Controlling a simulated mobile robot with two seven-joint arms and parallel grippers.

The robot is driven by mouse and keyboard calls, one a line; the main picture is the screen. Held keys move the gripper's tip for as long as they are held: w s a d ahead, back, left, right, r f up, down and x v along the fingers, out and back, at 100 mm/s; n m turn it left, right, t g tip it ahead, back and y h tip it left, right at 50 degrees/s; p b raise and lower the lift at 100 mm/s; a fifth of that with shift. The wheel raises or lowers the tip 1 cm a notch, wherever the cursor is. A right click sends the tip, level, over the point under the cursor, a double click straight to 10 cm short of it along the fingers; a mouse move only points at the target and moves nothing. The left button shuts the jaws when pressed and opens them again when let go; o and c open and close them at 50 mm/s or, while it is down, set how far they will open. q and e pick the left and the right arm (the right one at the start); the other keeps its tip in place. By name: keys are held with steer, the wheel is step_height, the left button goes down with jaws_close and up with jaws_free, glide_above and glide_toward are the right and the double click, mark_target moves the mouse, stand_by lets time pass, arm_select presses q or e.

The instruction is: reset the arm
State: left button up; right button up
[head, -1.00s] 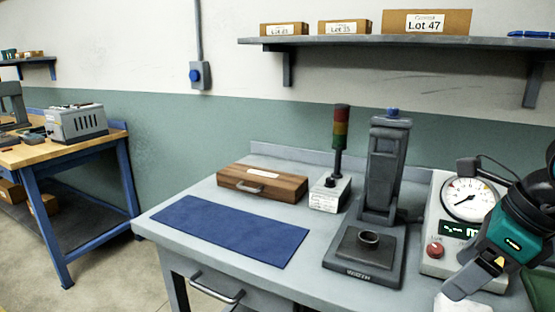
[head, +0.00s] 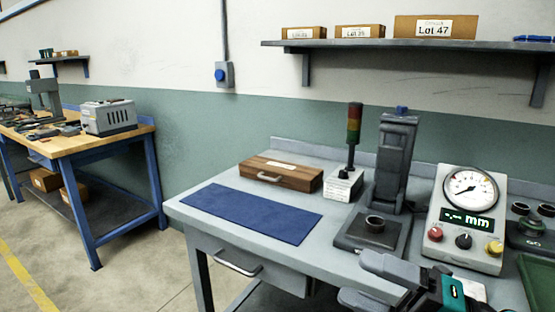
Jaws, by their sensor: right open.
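My right gripper (head: 378,282) is at the lower right of the head view, in front of the grey bench's front edge. Its two grey fingers point left and are apart, with nothing between them. Its teal and black body is cut off by the bottom of the picture. My left gripper is not in view. On the bench (head: 290,228), a dark press-like fixture (head: 397,160) stands behind the gripper. A dark ring (head: 375,222) sits on the fixture's base plate.
A dial gauge box (head: 467,215) stands right of the fixture, with dark rings and a green tray (head: 540,282) beyond. A blue mat (head: 252,212), wooden case (head: 281,173) and signal tower (head: 354,135) lie left. A drawer handle (head: 238,263) sticks out in front. Left floor is clear.

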steer(key=w+d+f+m+t+h, duration=0.1)
steer(key=d+f+m+t+h, duration=0.2)
steer(key=f+m+t+h, duration=0.55)
steer(key=w+d+f+m+t+h, duration=0.2)
steer(key=f+m+h, duration=0.25)
steer(key=m, duration=0.85)
steer(key=s+f+m+g+h, duration=0.2)
steer(key=s+f, duration=0.4)
steer(key=f, duration=0.3)
steer(key=s+f+m+g+h, duration=0.2)
steer(key=s+f+m+g, duration=0.3)
steer(key=f, duration=0.5)
steer(key=shift+s+f+m, duration=0.15)
steer(key=shift+s+m, duration=0.3)
steer(key=shift+m, duration=0.7)
steer(key=shift+w+g, duration=0.1)
steer(key=shift+g, duration=0.15)
steer(key=shift+c, duration=0.2)
